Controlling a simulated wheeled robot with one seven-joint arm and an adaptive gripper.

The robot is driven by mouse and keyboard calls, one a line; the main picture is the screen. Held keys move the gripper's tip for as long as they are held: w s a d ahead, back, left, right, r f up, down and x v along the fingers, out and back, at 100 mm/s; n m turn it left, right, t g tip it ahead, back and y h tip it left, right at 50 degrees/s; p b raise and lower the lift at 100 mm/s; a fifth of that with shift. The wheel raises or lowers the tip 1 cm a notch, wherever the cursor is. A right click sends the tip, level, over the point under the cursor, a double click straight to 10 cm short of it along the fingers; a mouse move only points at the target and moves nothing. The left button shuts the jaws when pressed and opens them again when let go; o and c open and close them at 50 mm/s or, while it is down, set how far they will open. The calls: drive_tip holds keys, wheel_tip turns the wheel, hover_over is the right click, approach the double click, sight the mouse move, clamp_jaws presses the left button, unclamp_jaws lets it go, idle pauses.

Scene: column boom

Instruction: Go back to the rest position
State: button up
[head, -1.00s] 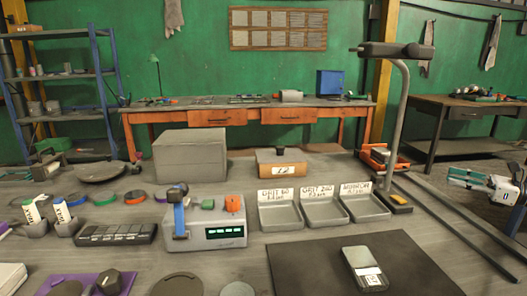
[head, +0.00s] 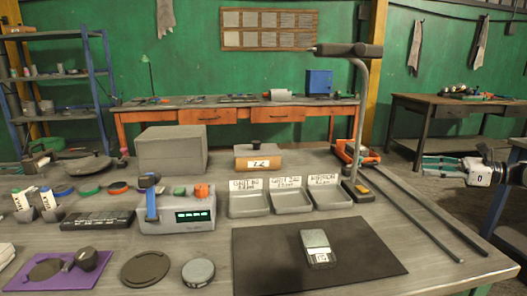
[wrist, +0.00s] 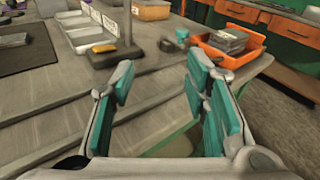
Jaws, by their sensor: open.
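My gripper (head: 447,169) shows at the right side of the head view, beyond the right edge of the grey bench (head: 440,283). Its teal-padded fingers point left toward the bench. In the wrist view my gripper (wrist: 163,95) is open, with its two fingers spread and nothing between them.
On the bench stand three labelled trays (head: 291,213), a boom stand (head: 359,115), a dark mat (head: 262,270) with a small device (head: 318,249) on it, and a grey unit with a green display (head: 178,218). An orange bin (wrist: 247,55) lies ahead of the fingers.

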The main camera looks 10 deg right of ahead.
drive_tip(key=a+r+n+g+h, duration=0.1)
drive_tip(key=a+r+n+g, duration=0.3)
drive_tip(key=a, duration=0.8)
drive_tip(key=s+a+r+n+g+h, duration=0.35)
drive_tip(key=s+a, duration=0.35)
drive_tip(key=a, duration=0.4)
drive_tip(key=s+a+r+n+g+h, duration=0.2)
drive_tip(key=s+a+n, duration=0.3)
drive_tip(key=a, duration=0.5)
drive_tip(key=s+a+f+n+h, duration=0.1)
drive_tip(key=s+a+n+h, duration=0.15)
drive_tip(key=s, duration=0.65)
drive_tip(key=s+a+f+n+h, duration=0.1)
drive_tip(key=s+a+n, duration=0.25)
drive_tip(key=s, duration=0.55)
drive_tip(key=s+d+f+n+h, duration=0.1)
drive_tip(key=s+f+n+h, duration=0.2)
drive_tip(key=s, duration=0.5)
drive_tip(key=s+d+f+n+h, duration=0.1)
drive_tip(key=s+f+n, duration=0.2)
drive_tip(key=s+f, duration=0.45)
wheel_tip(320, 180, up, 24)
drive_tip(key=s+t+p, duration=0.1)
drive_tip(key=t+p, duration=0.3)
drive_tip(key=p, duration=1.6)
drive_tip(key=shift+y, duration=0.3)
drive_tip(key=shift+r, duration=0.1)
